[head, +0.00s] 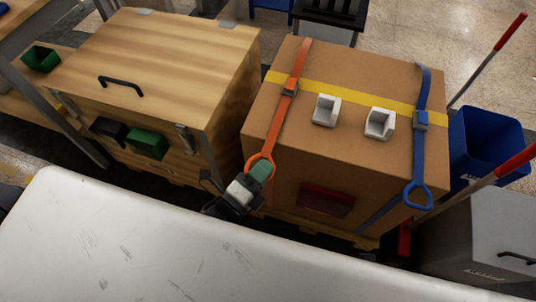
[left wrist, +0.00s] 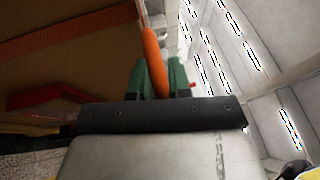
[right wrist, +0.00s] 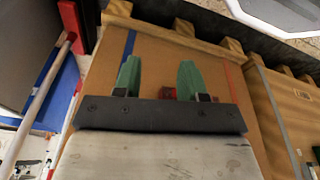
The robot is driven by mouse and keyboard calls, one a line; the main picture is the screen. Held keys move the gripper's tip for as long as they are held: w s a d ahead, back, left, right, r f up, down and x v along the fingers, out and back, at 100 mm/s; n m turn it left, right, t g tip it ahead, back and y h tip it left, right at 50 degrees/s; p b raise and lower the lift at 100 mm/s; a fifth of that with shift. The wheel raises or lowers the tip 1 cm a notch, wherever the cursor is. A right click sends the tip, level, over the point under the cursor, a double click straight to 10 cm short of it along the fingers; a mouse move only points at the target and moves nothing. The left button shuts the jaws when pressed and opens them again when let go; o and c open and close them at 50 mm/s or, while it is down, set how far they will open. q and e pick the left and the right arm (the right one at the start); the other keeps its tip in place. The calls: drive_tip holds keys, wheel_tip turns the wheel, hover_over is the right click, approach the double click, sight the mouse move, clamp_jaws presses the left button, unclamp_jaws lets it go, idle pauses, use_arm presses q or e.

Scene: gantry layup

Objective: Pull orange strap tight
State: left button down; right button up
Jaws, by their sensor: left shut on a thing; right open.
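My left gripper (head: 259,172) is shut on this orange loop, which also shows between the green fingers in the left wrist view (left wrist: 154,60). A blue strap (head: 420,130) with its own buckle and hanging loop lies at the box's right side. My right gripper (right wrist: 157,80) is open and empty, facing the box front.
A wooden crate (head: 190,50) with a black handle stands left of the box. White corner pieces (head: 326,110) sit on the box along a yellow band. A blue bin (head: 487,140) and a grey case (head: 485,235) stand right. A pale surface (head: 150,245) fills the foreground.

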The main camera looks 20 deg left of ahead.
use_arm(q)
drive_tip(key=s, duration=0.4)
drive_tip(key=shift+r+p, duration=0.3)
drive_tip(key=shift+p, duration=0.05)
use_arm(e)
drive_tip(key=f, duration=0.1)
drive_tip(key=s+f, duration=0.1)
drive_tip(key=f, duration=0.1)
drive_tip(key=shift+s+f, duration=0.1)
drive_tip(key=shift+s, duration=0.1)
use_arm(q)
drive_tip(key=c, duration=1.2)
unclamp_jaws()
drive_tip(key=shift+s+a, duration=0.1)
drive_tip(key=shift+f, duration=0.1)
drive_tip(key=v, duration=1.1)
use_arm(e)
drive_tip(key=shift+r, duration=0.25)
